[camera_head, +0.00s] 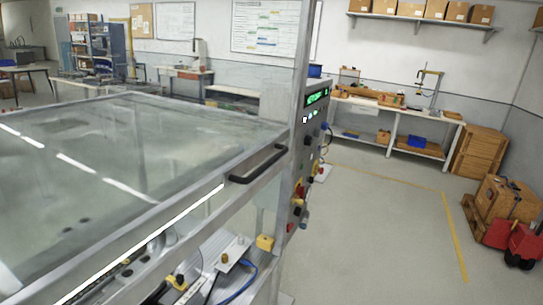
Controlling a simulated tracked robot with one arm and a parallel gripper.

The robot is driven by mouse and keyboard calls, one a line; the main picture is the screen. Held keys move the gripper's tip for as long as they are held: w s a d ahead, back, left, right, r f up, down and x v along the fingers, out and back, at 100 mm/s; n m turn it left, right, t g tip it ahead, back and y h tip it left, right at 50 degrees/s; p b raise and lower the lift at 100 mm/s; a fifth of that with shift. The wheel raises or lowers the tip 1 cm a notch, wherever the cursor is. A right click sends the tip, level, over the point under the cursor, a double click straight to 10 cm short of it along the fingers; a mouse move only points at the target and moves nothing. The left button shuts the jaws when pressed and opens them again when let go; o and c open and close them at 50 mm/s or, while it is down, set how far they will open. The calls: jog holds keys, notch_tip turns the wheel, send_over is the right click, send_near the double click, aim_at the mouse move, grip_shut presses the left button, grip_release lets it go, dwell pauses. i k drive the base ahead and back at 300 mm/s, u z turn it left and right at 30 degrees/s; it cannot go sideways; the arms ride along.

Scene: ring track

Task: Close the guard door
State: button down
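The guard door (130,150) is a large clear panel in a grey metal frame, filling the left of the view. It lies roughly flat, like a raised lid, and appears open. Its black bar handle (258,163) is on the near right corner of the frame. Below the door's near edge, the machine's inside (215,262) shows, with metal plates, yellow blocks and a blue cable. My gripper is not in view, so its distance from the handle cannot be seen.
A grey post with a control panel (307,150), with a green-lit display and several buttons, stands just right of the handle. Open floor (370,230) with a yellow line lies to the right. A workbench (390,112), wooden crates (480,152) and a red pallet truck (521,243) stand farther off.

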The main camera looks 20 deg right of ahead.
aim_at(134, 293)
jog(key=u, duration=1.25)
jog(key=k, duration=1)
jog(key=z, duration=1.05)
jog(key=i, duration=1.65)
